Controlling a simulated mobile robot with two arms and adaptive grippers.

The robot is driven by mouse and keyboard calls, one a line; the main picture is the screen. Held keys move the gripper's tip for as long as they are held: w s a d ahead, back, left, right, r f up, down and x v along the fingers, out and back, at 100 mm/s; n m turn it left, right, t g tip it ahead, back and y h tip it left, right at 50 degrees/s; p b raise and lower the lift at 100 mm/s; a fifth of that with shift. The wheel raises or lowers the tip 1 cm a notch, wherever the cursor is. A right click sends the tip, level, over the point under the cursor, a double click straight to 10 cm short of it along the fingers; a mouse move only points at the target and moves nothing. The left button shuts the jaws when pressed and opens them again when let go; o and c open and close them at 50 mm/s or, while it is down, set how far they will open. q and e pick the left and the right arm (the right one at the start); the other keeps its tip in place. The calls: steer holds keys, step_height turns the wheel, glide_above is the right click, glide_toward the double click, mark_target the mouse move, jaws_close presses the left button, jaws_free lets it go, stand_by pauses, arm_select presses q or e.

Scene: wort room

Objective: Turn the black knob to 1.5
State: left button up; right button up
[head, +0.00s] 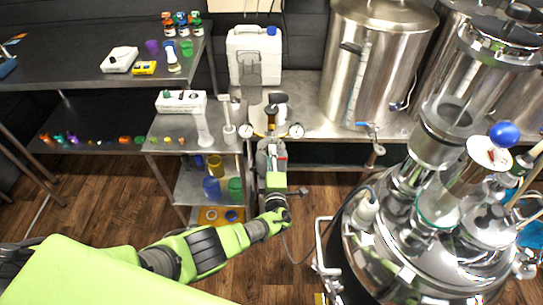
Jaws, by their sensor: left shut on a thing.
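The black knob (278,98) is small in the head view, on a fitting between two round white-faced gauges at the back of the metal bench. The left gauge (245,131) and right gauge (296,131) are too small to read. My left gripper (271,123) reaches up from below, between the gauges, and is shut on the black knob. The gripper partly hides the knob and fitting, so any scale or mark on it cannot be read. My right gripper is not in view.
A white canister (254,58) stands behind the knob. A large steel pot (374,60) is to its right. A shiny vessel (420,235) with glass columns fills the right front. A white device (181,101) sits on the left shelf. Wooden floor (110,195) shows at left.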

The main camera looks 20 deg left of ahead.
arm_select(q)
steer(key=shift+m, duration=0.6)
steer(key=o, duration=1.1)
steer(key=v, duration=1.2)
steer(key=shift+d, duration=0.1)
steer(key=shift+w, duration=0.1)
